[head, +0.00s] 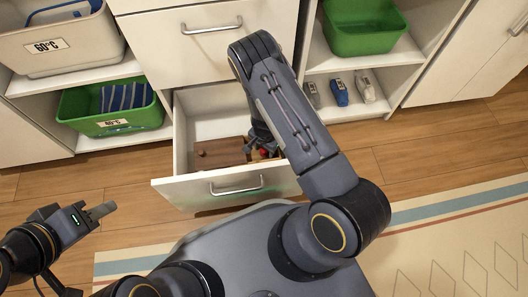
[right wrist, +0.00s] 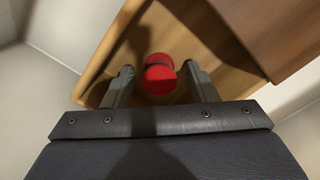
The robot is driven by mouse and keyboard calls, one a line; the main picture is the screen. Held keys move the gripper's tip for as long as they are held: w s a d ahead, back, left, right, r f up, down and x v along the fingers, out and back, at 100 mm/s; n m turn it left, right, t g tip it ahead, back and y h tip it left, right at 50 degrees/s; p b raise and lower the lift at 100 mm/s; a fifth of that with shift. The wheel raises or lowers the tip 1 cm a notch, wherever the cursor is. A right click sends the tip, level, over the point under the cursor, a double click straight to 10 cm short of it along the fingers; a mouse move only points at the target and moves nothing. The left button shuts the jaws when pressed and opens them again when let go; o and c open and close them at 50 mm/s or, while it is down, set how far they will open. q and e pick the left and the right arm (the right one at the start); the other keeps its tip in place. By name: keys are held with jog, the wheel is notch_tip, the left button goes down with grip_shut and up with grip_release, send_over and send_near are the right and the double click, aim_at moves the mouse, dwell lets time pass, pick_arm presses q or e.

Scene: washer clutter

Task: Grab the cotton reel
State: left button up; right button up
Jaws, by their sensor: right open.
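The red cotton reel (right wrist: 160,76) is in an open wooden box (right wrist: 222,35). In the right wrist view it lies between the two fingers of my right gripper (right wrist: 158,72), with a gap on each side. The gripper is open and points down into the box. In the head view a bit of the red reel (head: 264,152) shows beside my right gripper (head: 262,143), partly hidden by my arm. My left gripper (head: 98,211) is over the floor at the left, away from the reel; its opening is unclear.
The box is inside a pulled-out white drawer (head: 163,170), whose walls stand close around it. A brown cover (head: 218,153) lies over the left part of the box. Shelves with a green bin (head: 112,105) and another green bin (head: 362,28) flank the drawer.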

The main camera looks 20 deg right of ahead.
jog(key=c, duration=1)
jog(key=shift+r, duration=0.15)
